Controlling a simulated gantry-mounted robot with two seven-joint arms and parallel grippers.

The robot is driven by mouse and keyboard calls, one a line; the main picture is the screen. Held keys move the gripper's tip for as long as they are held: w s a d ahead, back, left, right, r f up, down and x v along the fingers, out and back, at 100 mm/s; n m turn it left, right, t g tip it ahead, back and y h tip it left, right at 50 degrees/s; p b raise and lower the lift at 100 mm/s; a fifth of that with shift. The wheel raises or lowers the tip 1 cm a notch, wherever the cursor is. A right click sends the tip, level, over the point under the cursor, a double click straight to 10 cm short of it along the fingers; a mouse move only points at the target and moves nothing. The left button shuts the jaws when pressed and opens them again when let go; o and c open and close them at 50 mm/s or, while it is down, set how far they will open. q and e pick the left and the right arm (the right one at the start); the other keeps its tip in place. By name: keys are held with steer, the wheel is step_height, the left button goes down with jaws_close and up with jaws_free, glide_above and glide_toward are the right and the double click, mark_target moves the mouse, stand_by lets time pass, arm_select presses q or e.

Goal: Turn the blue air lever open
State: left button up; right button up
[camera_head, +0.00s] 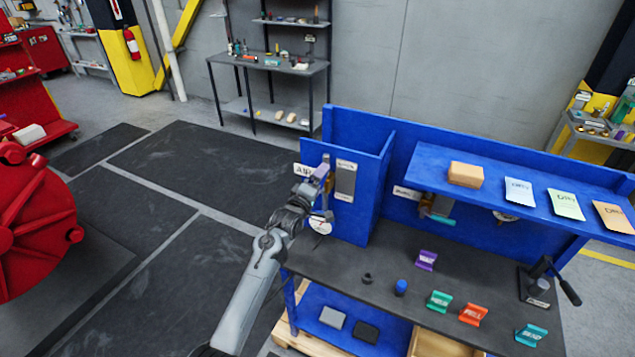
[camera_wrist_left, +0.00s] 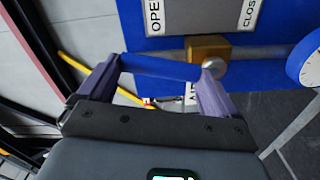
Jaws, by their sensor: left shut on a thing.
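The blue air lever (camera_wrist_left: 160,68) shows in the left wrist view as a flat blue bar spanning between my purple fingertips, its right end near the brass valve body (camera_wrist_left: 208,48). My left gripper (camera_wrist_left: 163,66) is shut on the lever. In the head view the gripper (camera_head: 323,174) is at the left end of the blue bench panel, and it mostly hides the lever. A grey plate (camera_wrist_left: 200,15) above the valve reads OPEN at the left and CLOS at the right, cut off by the edge. The lever's exact angle is hard to tell. My right gripper is not in view.
A round gauge (camera_head: 320,225) sits just below my gripper. The dark bench top (camera_head: 385,262) carries colored tags, a blue knob (camera_head: 401,287) and a black lever device (camera_head: 540,285). A blue shelf (camera_head: 490,178) holds a box and cards. The floor left of the bench is clear.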

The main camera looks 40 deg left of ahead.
arm_select(q)
steer(key=shift+s+a+r+n+p, duration=0.1)
steer(key=shift+a+n+p, duration=0.1)
steer(key=shift+a+n, duration=0.35)
steer(key=shift+s+a+n+p, duration=0.1)
steer(key=shift+a+n+p, duration=0.1)
steer(key=shift+n, duration=0.55)
steer(key=o, duration=1.2)
steer(key=shift+c, duration=0.2)
steer(key=b+v, duration=0.1)
steer(key=v, duration=0.9)
steer(key=shift+s, duration=0.35)
